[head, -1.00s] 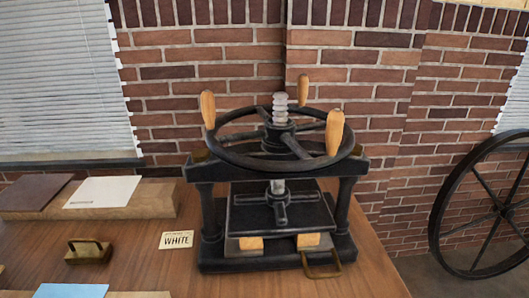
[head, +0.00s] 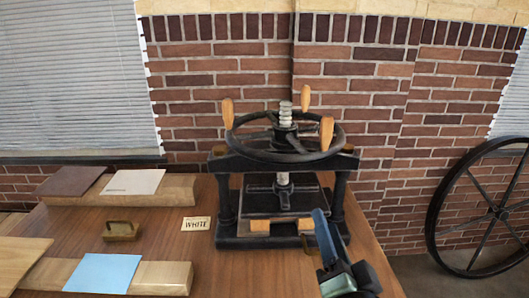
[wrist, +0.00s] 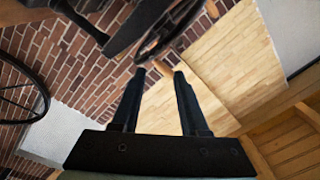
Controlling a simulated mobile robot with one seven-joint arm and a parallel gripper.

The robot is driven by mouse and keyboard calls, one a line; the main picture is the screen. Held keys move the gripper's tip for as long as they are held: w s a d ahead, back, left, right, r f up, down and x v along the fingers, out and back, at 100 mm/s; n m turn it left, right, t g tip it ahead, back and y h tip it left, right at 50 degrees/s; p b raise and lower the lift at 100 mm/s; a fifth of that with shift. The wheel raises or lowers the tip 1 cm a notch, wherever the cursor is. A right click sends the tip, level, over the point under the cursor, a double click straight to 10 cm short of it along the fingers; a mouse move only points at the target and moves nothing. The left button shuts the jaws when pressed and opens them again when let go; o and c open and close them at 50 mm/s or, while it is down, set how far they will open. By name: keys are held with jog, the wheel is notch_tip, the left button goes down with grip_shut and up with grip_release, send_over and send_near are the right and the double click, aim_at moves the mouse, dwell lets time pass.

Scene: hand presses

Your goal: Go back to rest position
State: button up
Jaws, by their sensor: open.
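The black hand press (head: 283,190) stands on the wooden table (head: 150,220) against the brick wall. Its round handwheel (head: 285,152) has upright wooden handles, and a flat plate sits under its screw. My gripper shows at the bottom right of the head view, in front of the press's right side; its fingertips are hard to make out there. In the wrist view my gripper (wrist: 160,70) has two dark fingers apart with nothing between them. The wrist view is rolled over, with the press's wheel (wrist: 170,30) at the top, beyond the fingertips.
A "WHITE" card (head: 196,224) and a brass-handled block (head: 121,230) lie left of the press. Boards with a brown sheet (head: 70,181), a white sheet (head: 132,182) and a blue sheet (head: 103,273) lie further left. A large spoked wheel (head: 490,208) stands at the right.

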jog(key=s+a+r+n+t+p, duration=0.1)
jog(key=a+r+n+t+p, duration=0.15)
jog(key=r, duration=0.85)
jog(key=a+r+n+t+p, duration=0.1)
jog(key=a+r+n, duration=0.2)
jog(key=r, duration=0.7)
jog(key=s+a+r+n+t+p, duration=0.1)
jog(key=s+r, duration=0.2)
jog(key=r, duration=0.4)
jog(key=s+a+r+n+t+p, duration=0.1)
jog(key=s+a+r+t, duration=0.1)
jog(key=s+r, duration=0.2)
jog(key=s+a+r+n+t+h+p, duration=0.1)
jog(key=s+r, duration=0.3)
jog(key=r, duration=0.5)
jog(key=shift+a+r+n+t, duration=0.4)
jog(key=shift+n+t, duration=0.05)
jog(key=shift+t, duration=0.1)
jog(key=shift+s, duration=0.1)
